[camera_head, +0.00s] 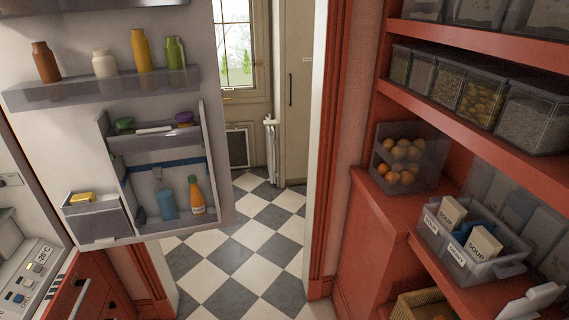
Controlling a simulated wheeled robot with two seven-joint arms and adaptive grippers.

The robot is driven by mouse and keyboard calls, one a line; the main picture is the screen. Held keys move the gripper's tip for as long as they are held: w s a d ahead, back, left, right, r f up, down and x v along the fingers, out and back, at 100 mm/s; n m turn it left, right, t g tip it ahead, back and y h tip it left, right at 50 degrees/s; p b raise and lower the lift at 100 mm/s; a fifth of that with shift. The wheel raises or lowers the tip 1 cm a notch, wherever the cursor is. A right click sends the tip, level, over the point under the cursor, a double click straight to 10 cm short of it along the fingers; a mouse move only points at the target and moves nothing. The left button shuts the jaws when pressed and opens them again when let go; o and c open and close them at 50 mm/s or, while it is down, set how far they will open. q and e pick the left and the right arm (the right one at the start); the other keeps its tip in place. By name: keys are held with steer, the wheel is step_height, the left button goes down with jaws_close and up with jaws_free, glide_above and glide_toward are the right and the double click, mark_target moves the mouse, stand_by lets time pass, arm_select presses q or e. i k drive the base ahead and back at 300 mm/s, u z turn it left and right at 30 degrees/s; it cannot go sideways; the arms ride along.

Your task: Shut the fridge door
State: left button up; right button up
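The fridge door (226,130) stands open across the left half of the view, its inner side facing me. Its upper rack (100,92) holds several small bottles. A lower bin unit (160,140) holds jars, a blue container (168,204) and an orange bottle (196,196). A small side bin (98,222) holds a yellow item. The fridge body, with a control panel (34,280) reading -20°C, shows at the left edge. Neither of my grippers can be made out.
Red shelves (480,50) on the right carry clear canisters (470,92), a bin of orange fruit (402,155) and a soup packet tray (455,250). A cut-off white object (532,300) is at lower right. Beyond the door, a doorway opens onto clear checkered floor (245,262).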

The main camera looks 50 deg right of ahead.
mark_target(70, 69)
steer(key=z, duration=1.05)
steer(key=i, duration=0.4)
steer(key=z, duration=0.7)
steer(key=i, duration=1.35)
steer(key=z, duration=0.15)
